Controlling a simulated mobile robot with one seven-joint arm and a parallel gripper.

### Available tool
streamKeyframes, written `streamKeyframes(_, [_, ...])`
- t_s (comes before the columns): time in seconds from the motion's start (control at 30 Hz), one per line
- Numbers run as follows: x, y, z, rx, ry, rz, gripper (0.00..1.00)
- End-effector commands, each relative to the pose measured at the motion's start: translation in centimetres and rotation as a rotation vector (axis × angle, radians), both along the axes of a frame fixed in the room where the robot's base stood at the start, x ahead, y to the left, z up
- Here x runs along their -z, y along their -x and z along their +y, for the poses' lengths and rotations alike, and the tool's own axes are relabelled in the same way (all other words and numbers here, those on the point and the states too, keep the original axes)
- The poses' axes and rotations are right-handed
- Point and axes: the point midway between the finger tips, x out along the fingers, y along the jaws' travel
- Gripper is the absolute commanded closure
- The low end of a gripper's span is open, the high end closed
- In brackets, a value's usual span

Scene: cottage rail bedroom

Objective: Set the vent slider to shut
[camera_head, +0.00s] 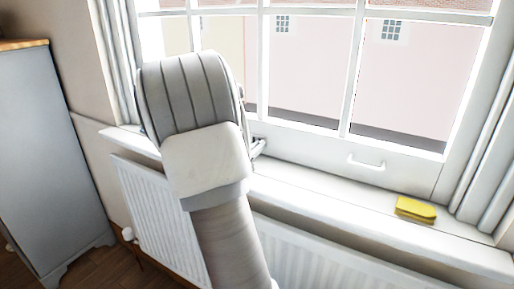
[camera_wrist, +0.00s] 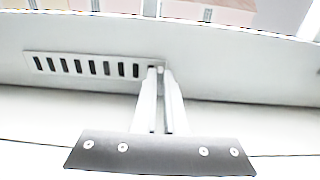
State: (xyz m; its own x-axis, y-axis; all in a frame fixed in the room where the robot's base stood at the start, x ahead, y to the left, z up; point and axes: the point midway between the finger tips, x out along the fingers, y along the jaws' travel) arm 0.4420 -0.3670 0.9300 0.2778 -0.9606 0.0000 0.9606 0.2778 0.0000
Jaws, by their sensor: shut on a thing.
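The vent (camera_wrist: 92,68) is a pale plate with a row of several dark slots, set in the window's bottom rail in the wrist view. The dark slots show along its length. My gripper (camera_wrist: 161,73) is at the plate's right end, its two fingers close together on the small slider knob (camera_wrist: 158,70). The fingers hide most of the knob. In the head view my arm covers the vent, and only a bit of my gripper (camera_head: 258,147) shows at the arm's right side, against the bottom rail.
A yellow sponge-like block (camera_head: 416,209) lies on the sill (camera_head: 330,203) at the right. A white handle (camera_head: 366,163) stands out from the bottom rail. A white radiator (camera_head: 310,262) is below the sill, and a grey cabinet (camera_head: 45,160) is at the left.

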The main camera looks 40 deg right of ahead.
Motion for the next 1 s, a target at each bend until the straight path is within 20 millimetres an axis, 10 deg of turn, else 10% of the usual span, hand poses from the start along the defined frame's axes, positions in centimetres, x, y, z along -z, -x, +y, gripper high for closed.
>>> streamKeyframes(0.67, [0.0, -3.1, 1.0, -0.006, 0.000, 0.000, 1.00])
streamKeyframes(0.83, [0.0, -3.1, 1.0, -0.005, 0.000, -0.001, 0.64])
streamKeyframes(1.0, [0.0, -3.0, 0.9, -0.003, 0.000, 0.000, 0.60])
